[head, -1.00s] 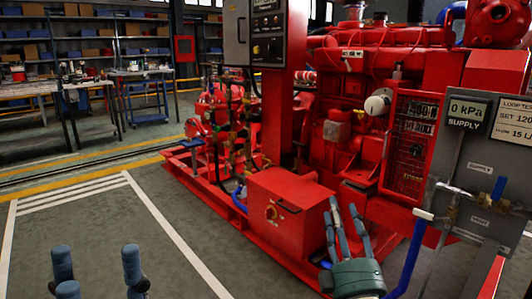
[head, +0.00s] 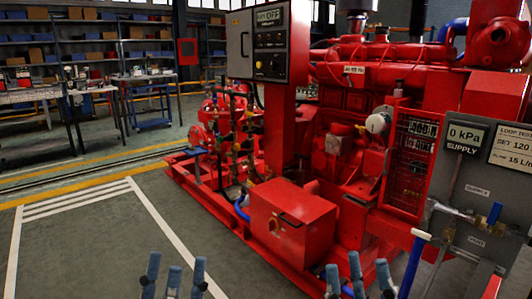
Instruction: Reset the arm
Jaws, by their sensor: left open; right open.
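My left gripper (head: 174,279) shows at the bottom edge, left of centre. Its blue-grey fingers point up and stand apart, with nothing between them. My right gripper (head: 357,274) shows at the bottom edge, right of centre. Its fingers are also spread and empty, in front of the red skid of the diesel pumpset (head: 352,160). The palms and most of both arms are below the frame.
A red box with a rotary knob (head: 290,222) sits on the skid. A control panel (head: 257,45) stands above it. A grey supply panel (head: 478,195) with a blue-handled valve (head: 494,213) is at the right. White-lined floor (head: 95,240) at the left is clear.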

